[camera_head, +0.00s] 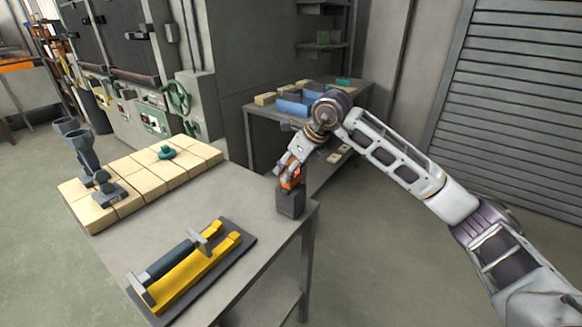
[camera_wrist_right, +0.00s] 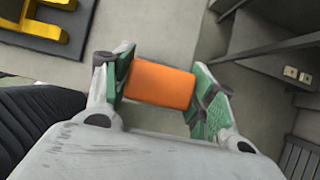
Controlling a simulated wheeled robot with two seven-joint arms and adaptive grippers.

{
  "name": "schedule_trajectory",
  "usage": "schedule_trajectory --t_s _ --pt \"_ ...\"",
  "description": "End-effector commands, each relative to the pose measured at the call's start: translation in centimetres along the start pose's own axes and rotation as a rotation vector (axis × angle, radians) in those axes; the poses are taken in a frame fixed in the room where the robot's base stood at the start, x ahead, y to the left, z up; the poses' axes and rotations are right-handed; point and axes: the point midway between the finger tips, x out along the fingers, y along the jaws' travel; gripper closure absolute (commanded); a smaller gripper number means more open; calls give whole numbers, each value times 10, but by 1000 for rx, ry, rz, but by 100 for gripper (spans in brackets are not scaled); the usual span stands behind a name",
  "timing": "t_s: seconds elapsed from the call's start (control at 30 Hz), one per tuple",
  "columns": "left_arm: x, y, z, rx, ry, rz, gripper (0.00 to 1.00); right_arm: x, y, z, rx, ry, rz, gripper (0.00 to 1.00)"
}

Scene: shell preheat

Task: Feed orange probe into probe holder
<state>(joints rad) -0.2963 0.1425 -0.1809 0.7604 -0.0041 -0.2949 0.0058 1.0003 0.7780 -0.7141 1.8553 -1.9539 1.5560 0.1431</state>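The orange probe (camera_head: 291,178) is between the fingers of my right gripper (camera_head: 290,172). In the right wrist view the orange probe (camera_wrist_right: 160,84) shows as an orange block with the green finger pads against both its sides, so the gripper (camera_wrist_right: 160,90) is shut on it. The probe holder (camera_head: 290,203), a dark grey box, stands at the right corner of the table, directly below the probe. The probe's lower end meets the holder's top in the picture; I cannot tell how deep it sits. The wrist view hides the holder. My left gripper is out of view.
On the grey table (camera_head: 235,192) lie a yellow tool on a dark plate (camera_head: 195,267) and tan blocks (camera_head: 140,180) with dark fittings and a green piece. A bench with blue bins (camera_head: 293,106) stands behind. The table between blocks and holder is clear.

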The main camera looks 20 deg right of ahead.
Motion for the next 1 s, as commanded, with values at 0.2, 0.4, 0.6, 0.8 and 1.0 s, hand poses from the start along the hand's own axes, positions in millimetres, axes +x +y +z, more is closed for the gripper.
schedule_trajectory --t_s 0.2,0.4,0.6,0.8,1.0 --pt "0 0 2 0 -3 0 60 0 0 0 0 0 0 20" --pt "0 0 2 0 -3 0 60 0 0 0 0 0 0 20" --pt "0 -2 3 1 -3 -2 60 -2 0 0 0 0 -1 20" --pt "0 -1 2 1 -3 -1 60 -16 0 1 0 -2 -1 20" --pt "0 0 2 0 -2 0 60 -42 -1 1 1 -2 -2 20"
